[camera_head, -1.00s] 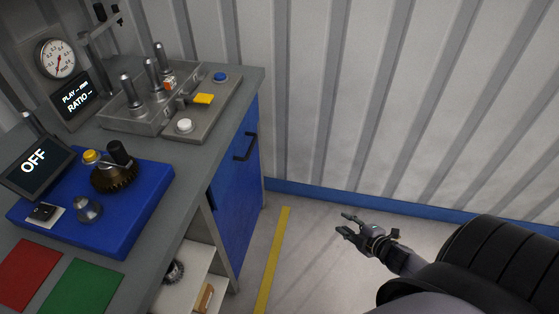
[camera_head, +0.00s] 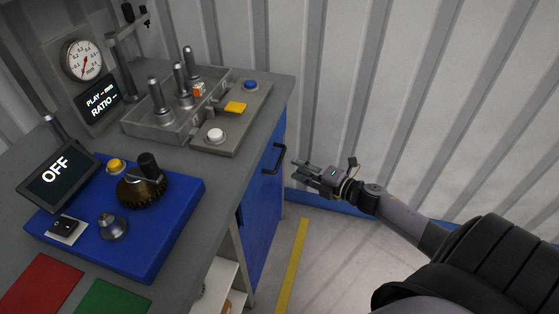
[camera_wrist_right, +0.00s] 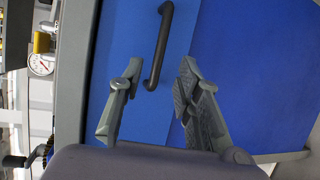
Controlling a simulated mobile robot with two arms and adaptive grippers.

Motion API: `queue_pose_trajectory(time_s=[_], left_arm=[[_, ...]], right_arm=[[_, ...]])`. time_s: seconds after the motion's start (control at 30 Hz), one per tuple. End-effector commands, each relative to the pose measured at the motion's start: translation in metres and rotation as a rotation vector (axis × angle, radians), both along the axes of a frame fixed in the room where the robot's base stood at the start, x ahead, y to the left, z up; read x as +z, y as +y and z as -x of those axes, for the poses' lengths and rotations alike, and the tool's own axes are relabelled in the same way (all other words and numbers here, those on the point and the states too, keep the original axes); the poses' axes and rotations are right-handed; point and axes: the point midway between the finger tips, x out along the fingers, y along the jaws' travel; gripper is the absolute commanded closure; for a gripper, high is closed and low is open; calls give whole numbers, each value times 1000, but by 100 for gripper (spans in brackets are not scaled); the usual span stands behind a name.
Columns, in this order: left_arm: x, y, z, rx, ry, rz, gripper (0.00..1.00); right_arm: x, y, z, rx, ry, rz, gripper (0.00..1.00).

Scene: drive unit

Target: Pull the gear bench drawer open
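The gear bench has a blue front with a dark bar handle (camera_head: 274,158) near its top, just under the grey worktop. In the right wrist view the handle (camera_wrist_right: 158,47) stands ahead of the fingertips, on the blue drawer front (camera_wrist_right: 140,118). A seam separates this front from the blue panel beside it. The drawer looks closed. My right gripper (camera_head: 298,170) is just to the right of the handle in the head view, apart from it. Its two fingers (camera_wrist_right: 158,80) are spread open with nothing between them. My left gripper is not in view.
On the worktop (camera_head: 205,165) are a fixture with several upright pins (camera_head: 181,85), a blue base with a gear (camera_head: 142,190), an OFF screen (camera_head: 57,172) and a dial gauge (camera_head: 84,60). A corrugated wall (camera_head: 420,110) stands behind. Open floor lies right of the bench.

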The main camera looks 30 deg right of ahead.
Motion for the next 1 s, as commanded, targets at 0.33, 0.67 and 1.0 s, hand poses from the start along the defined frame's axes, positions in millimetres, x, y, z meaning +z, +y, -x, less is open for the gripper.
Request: queue_pose_trajectory(time_s=[0.33, 0.67, 1.0], left_arm=[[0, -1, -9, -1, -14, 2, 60], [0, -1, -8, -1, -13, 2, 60], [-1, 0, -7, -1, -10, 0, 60]], right_arm=[[-10, 18, -58, -1, -2, -1, 68], [-16, 25, -79, 0, 0, -1, 68], [-16, 25, -79, 0, 1, -1, 74]])
